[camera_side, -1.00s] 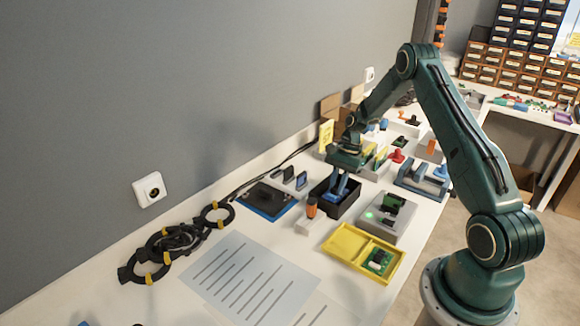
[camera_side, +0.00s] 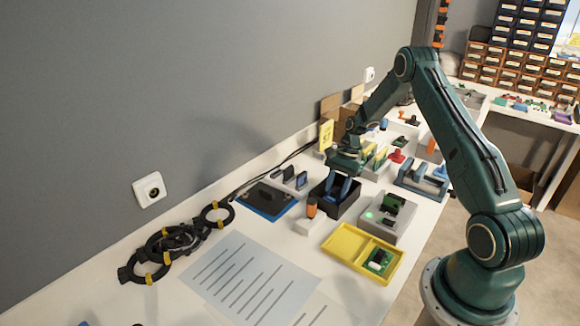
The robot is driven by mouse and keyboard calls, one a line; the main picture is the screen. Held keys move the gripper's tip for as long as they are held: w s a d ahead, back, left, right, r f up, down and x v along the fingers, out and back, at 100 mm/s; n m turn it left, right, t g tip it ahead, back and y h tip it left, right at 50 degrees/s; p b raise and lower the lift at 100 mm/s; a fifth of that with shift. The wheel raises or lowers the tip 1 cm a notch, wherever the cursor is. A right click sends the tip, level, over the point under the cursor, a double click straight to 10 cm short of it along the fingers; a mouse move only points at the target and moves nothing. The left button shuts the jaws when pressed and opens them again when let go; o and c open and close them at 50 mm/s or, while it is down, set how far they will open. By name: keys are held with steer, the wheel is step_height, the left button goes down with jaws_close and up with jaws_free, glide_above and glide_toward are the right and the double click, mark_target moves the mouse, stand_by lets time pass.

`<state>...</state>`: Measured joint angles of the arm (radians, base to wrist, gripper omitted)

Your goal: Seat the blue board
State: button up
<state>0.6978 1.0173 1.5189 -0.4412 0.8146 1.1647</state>
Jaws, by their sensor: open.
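My gripper (camera_side: 338,191) points down at the black open box (camera_side: 347,207), its two blue fingers apart and their tips at or just inside the box opening. I cannot make out anything held between them, and the box's inside is mostly hidden by the fingers and walls. A small upright board with a bluish face (camera_side: 302,181) stands in a light rack left of the box, beside a darker upright one (camera_side: 289,173). I cannot tell for sure whether this bluish one is the blue board.
A yellow tray (camera_side: 345,243) with a green board (camera_side: 379,261) lies in front. An orange-topped piece (camera_side: 311,208) on a white block stands close to the box. A black and blue mat (camera_side: 263,201), coiled cables (camera_side: 172,240) and a printed sheet (camera_side: 246,278) lie left.

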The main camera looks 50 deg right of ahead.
steer(key=shift+r, duration=0.1)
steer(key=v, duration=1.3)
steer(key=shift+d+r, duration=0.2)
steer(key=shift+r, duration=0.05)
steer(key=s+a+r+n+t+h, duration=0.1)
steer(key=s+a+r+n+h, duration=0.2)
steer(key=a+r, duration=0.7)
steer(key=s+a+r+n+t, duration=0.1)
steer(key=s+a+r+n, duration=0.1)
steer(key=a+r+n, duration=0.6)
steer(key=s+a+r+n+t, duration=0.1)
steer(key=s+a+n, duration=0.2)
steer(key=s, duration=0.6)
steer(key=s+a+r+n+t+h, duration=0.1)
steer(key=s+a+n, duration=0.3)
steer(key=s+a, duration=0.4)
steer(key=shift+s+a+r+t, duration=0.25)
steer(key=shift+s+r+t, duration=0.2)
steer(key=shift+s+t, duration=0.5)
